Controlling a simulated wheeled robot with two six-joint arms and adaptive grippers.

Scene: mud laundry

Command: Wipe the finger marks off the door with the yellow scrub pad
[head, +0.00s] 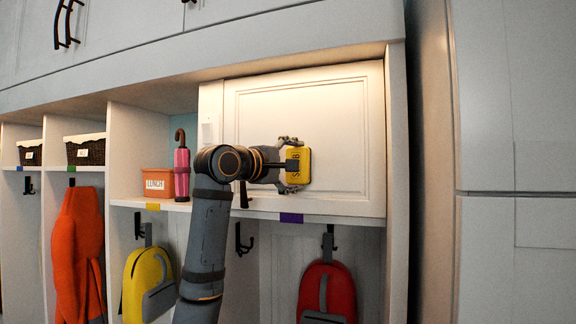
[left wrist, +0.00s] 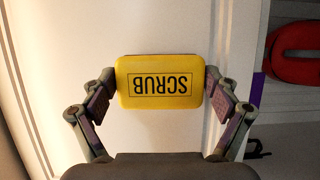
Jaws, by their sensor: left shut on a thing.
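The yellow scrub pad (head: 298,165), with the word SCRUB on it, is held between the fingers of my left gripper (head: 291,165). It also shows in the left wrist view (left wrist: 160,82), with a finger of my left gripper (left wrist: 160,85) on each side of it. I cannot tell whether the pad touches the door. No finger marks can be made out on the visible part of the door; my arm and the pad hide some of it. My right gripper is not in view.
Left of the door, a pink umbrella (head: 182,172) and an orange LUNCH bin (head: 158,183) stand on the shelf. Below hang a yellow backpack (head: 140,275), a red backpack (head: 340,290) and an orange coat (head: 78,250). A tall cabinet (head: 515,120) stands at the right.

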